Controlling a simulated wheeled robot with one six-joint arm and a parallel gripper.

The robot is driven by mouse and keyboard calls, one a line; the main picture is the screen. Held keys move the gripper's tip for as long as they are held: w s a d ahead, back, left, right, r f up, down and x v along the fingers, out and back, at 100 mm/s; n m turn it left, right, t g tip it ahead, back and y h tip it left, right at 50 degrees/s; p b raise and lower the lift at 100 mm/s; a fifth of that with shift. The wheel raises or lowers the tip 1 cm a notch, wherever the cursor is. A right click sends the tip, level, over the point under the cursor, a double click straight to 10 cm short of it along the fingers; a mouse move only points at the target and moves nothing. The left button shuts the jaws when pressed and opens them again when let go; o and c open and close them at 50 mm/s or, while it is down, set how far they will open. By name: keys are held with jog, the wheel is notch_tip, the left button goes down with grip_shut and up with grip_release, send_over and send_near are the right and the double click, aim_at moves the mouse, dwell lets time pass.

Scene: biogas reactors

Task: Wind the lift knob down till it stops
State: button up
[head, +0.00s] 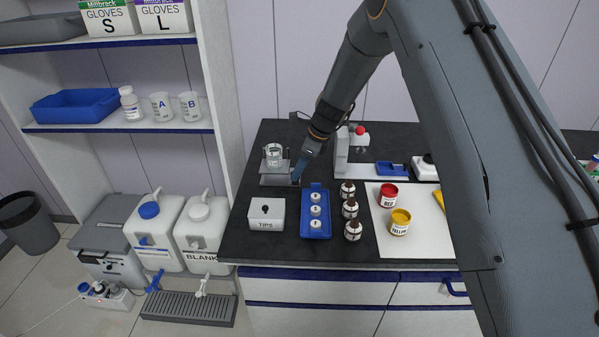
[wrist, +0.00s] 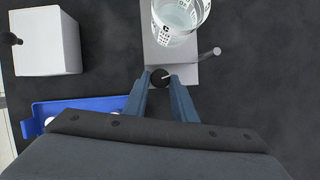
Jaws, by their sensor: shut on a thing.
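The lift knob (wrist: 160,77) is a small round black knob with a pale mark, at the near edge of the grey lift plate (wrist: 154,47). My gripper (wrist: 162,80) is shut on the knob, one finger on each side. In the head view my gripper (head: 297,176) reaches down to the right side of the lift (head: 276,180), and the knob is hidden there. A glass beaker (wrist: 180,17) with printed marks stands on the lift plate, and it also shows upright in the head view (head: 274,156). I cannot tell how high the plate stands above its base.
A white TIPS box (head: 266,215) stands in front of the lift. A blue tray (head: 315,233) with white-capped items and several brown bottles (head: 350,208) stand to the right. Red (head: 388,195) and yellow (head: 399,222) jars stand on a white mat.

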jog(key=n+b, duration=0.1)
jog(key=n+g+b, duration=0.1)
jog(key=n, duration=0.1)
jog(key=n+b, duration=0.2)
jog(key=shift+w+f+g, duration=0.15)
jog(key=shift+w+g, duration=0.2)
jog(key=shift+g, duration=0.05)
jog(key=shift+n+g+b, duration=0.5)
jog(key=shift+n+b, duration=0.45)
jog(key=shift+n, duration=0.35)
jog(key=shift+a, duration=0.1)
jog(key=o, duration=1)
jog(key=shift+r, duration=0.2)
jog(key=shift+o, duration=0.2)
jog(key=shift+w, duration=0.1)
jog(key=shift+r, duration=0.45)
jog(key=p+v, duration=0.2)
jog(key=v, duration=0.5)
jog(key=shift+d+p, duration=0.3)
jog(key=shift+p, duration=0.1)
